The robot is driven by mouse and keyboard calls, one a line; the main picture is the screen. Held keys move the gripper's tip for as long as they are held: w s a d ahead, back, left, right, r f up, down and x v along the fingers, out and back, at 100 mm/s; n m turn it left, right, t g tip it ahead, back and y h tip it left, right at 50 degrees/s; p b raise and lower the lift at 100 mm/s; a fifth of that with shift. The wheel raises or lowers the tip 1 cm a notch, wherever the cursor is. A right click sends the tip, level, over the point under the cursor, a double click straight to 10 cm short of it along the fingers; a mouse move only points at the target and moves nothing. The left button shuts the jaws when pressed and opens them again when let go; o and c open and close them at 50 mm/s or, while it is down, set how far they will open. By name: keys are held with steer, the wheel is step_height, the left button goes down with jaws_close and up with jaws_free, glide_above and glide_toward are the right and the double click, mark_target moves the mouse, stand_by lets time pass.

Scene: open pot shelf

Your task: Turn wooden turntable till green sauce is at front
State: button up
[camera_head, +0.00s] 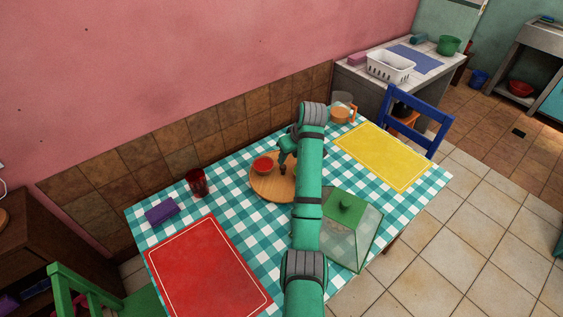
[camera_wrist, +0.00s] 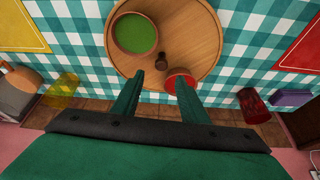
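The round wooden turntable (camera_head: 262,190) lies on the checked table, partly hidden by my arm in the head view; it also shows in the wrist view (camera_wrist: 195,40). A small dark peg (camera_wrist: 161,60) stands on the turntable. My gripper (camera_wrist: 160,76) is open, its fingers apart on either side of the peg's line, holding nothing.
A glass cover with a green top (camera_head: 348,203) stands right of my arm. A red mat (camera_head: 207,270), yellow mat (camera_head: 383,155), dark red cup (camera_head: 197,182), purple block (camera_head: 162,212) and orange mug (camera_head: 341,114) surround the turntable. The tiled wall (camera_head: 160,155) runs behind the table.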

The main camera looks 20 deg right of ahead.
mark_target(284, 166)
steer(key=x, duration=0.9)
steer(key=shift+a+f, duration=0.1)
steer(key=shift+f, duration=0.3)
jaws_close()
